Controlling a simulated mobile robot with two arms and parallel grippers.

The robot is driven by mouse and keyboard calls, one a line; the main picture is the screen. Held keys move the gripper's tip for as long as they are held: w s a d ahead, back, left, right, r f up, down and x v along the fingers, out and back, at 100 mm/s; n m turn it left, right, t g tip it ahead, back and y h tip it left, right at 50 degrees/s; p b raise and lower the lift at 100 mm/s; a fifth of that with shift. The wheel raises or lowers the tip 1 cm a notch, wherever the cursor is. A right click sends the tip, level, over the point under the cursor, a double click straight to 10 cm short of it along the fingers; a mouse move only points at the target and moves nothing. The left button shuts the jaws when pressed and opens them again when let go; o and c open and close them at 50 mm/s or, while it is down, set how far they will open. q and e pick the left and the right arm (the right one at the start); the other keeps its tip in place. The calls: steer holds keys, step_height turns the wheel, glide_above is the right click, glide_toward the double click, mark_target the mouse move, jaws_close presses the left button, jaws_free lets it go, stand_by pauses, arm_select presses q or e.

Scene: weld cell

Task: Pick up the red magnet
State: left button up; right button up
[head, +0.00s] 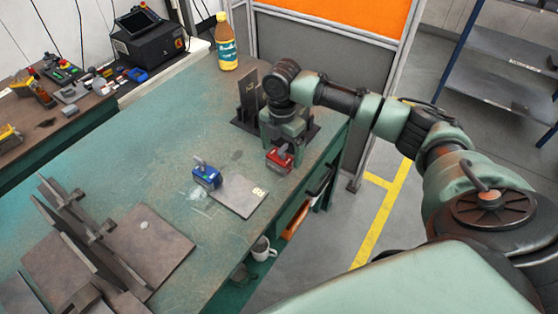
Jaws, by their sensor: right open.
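The red magnet (278,161) lies on the green worktable near its right edge. It is a small block with a dark and grey fitting on top. My right gripper (281,145) points down at the magnet from just behind and above it. The gripper is open, and its fingertips are hard to make out. I cannot tell whether they touch the magnet or are around its top. My left gripper is not in view.
A blue magnet (206,174) sits left of the red one, beside a flat steel plate (239,196). A dark angled bracket (247,98) stands behind my gripper. A yellow bottle (226,45) is at the back. Steel parts (150,245) fill the front left.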

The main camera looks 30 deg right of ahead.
mark_target(280, 158)
steer(key=f, duration=0.2)
steer(key=shift+a+f, duration=0.25)
steer(key=shift+f, duration=0.6)
jaws_close()
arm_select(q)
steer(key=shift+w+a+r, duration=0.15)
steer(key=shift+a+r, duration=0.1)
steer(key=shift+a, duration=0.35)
arm_select(e)
steer(key=shift+w, duration=0.15)
steer(key=shift+r, duration=0.2)
